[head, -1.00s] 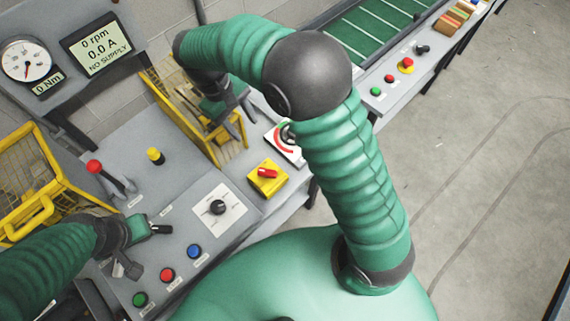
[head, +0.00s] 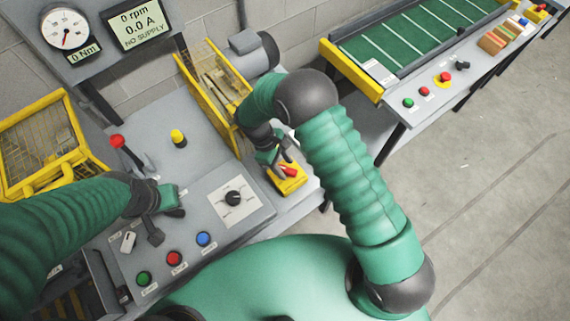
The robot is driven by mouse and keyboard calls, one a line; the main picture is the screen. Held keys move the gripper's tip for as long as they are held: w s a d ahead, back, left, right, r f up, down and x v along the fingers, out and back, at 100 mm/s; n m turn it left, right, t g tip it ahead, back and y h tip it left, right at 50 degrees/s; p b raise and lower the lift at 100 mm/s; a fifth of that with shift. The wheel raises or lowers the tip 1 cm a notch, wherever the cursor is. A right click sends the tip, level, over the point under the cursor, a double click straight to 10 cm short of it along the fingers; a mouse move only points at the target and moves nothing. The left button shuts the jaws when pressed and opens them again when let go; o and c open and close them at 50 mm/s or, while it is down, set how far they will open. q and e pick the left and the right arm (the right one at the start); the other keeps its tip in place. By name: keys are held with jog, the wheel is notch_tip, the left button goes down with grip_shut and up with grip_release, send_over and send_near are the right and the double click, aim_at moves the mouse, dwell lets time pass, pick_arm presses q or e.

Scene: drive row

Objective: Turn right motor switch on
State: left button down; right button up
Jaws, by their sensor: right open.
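The switch is a yellow box (head: 289,184) with a red rotary handle (head: 289,171) at the right end of the grey bench. My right gripper (head: 283,166) is open right at the red handle, with its fingers pointing down; I cannot tell whether they touch it. The gripper and my arm hide part of the handle and box. My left gripper (head: 168,224) hangs over the left part of the bench panel, its fingers apart and empty.
A black knob on a white plate (head: 233,199) and blue, red and green buttons (head: 174,258) line the bench front. A red-topped lever (head: 117,141) and yellow guards (head: 205,85) stand behind. The display (head: 135,22) reads 0 rpm, 0.0 A, NO SUPPLY. Open floor lies right.

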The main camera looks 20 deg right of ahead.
jog(key=shift+s+d+f, duration=0.2)
jog(key=shift+f, duration=0.2)
grip_shut()
jog(key=shift+w, duration=0.1)
jog(key=shift+m, duration=0.3)
jog(key=shift+w+d+m+g+y+b, duration=0.1)
jog(key=shift+m+g+y+b, duration=0.25)
jog(key=shift+m, duration=0.55)
jog(key=shift+w+d+r+m+g+y+b, duration=0.1)
jog(key=shift+m+g+y+b, duration=0.2)
jog(key=shift+m, duration=0.75)
jog(key=shift+m+g+y+b, duration=0.1)
jog(key=shift+m+y, duration=0.25)
jog(key=shift+m, duration=0.7)
